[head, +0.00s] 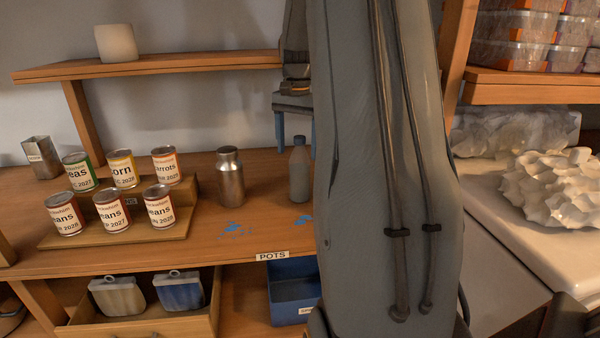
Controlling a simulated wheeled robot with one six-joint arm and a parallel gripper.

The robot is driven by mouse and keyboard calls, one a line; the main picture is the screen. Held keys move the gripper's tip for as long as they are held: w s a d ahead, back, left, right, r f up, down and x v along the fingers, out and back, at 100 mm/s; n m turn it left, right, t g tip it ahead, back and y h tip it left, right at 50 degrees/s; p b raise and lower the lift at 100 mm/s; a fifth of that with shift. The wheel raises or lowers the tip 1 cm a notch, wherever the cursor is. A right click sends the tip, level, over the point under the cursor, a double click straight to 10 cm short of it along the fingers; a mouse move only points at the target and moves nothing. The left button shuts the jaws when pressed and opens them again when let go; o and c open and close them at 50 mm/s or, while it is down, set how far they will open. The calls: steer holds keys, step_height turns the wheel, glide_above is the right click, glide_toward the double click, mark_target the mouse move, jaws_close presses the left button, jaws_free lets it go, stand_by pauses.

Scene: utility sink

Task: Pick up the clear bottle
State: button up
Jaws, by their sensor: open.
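A grey, see-through-looking bottle (299,176) with a dark cap stands upright on the wooden counter, just left of my arm. It looks like the clear bottle. My gripper (295,138) points down with its two blue fingers open. In the picture the fingers come down on either side of the bottle's cap and neck. I cannot tell from this one view whether they are around the bottle or in front of or behind it. No contact is visible.
A metal flask (230,178) stands left of the bottle. Several labelled cans (110,208) fill a stepped wooden rack at left. A shelf (150,67) runs above the counter. A blue bin (293,285) sits below. A white sink with a crumpled white mass (555,188) is right.

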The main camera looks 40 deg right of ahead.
mark_target(299, 161)
steer(key=f, duration=0.1)
steer(key=f+p, duration=0.2)
steer(key=f, duration=0.1)
steer(key=shift+s+d+f, duration=0.1)
steer(key=shift+d, duration=0.25)
steer(key=shift+f, duration=0.65)
steer(key=c, duration=1.5)
steer(key=shift+c, duration=0.2)
steer(key=shift+r, duration=0.2)
